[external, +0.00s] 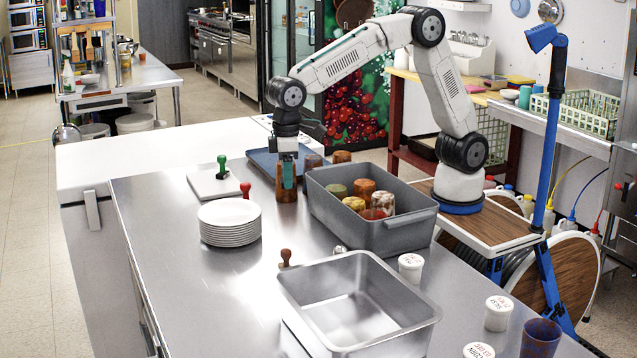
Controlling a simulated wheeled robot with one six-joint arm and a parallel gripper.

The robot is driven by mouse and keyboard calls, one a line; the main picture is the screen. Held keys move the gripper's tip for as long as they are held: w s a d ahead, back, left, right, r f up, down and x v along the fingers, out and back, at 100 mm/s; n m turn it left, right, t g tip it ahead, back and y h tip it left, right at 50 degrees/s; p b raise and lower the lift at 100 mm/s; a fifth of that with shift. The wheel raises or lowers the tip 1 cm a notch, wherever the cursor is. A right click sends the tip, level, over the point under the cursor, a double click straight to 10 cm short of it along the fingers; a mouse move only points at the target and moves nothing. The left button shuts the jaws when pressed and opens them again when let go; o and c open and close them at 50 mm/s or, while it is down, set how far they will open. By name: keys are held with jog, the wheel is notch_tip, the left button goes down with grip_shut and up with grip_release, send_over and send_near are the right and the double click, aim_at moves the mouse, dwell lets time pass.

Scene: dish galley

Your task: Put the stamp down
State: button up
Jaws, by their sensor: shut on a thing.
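My gripper (287,174) is low over the far part of the steel counter, its fingers shut at a brown, tumbler-like thing (287,196). The fingers hide much of this thing, and I cannot tell whether it is a stamp. A green-handled stamp (221,164) stands upright on a pale square board (205,190), left of my gripper. A red knob (245,189), like a stamp handle, shows behind the plates; its base is hidden. A brown-knobbed stamp (285,256) stands behind the steel basin, its lower part partly hidden.
A stack of white plates (230,236) stands left of my gripper. A grey bin (400,238) with several cups is close on the right. Brown tumblers (342,157) and a blue-grey tray (262,157) are behind. The steel basin (290,296) is in front. The left counter is clear.

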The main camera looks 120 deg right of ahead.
jog(key=s+d+m, duration=0.3)
jog(key=d+m, duration=0.2)
jog(key=d, duration=0.7)
jog(key=s+d+m, duration=0.3)
jog(key=d+m, duration=0.2)
jog(key=d, duration=0.6)
jog(key=s+d+m, duration=0.3)
jog(key=d+m, duration=0.2)
jog(key=d, duration=0.7)
send_over(221, 184)
jog(key=shift+n, duration=0.3)
notch_tip(221, 184, down, 10)
jog(key=shift+s+d+r, duration=0.1)
jog(key=shift+d+r, duration=0.05)
jog(key=shift+f, duration=1.75)
jog(key=shift+f, duration=0.1)
jog(key=o, duration=1)
jog(key=shift+c, duration=0.2)
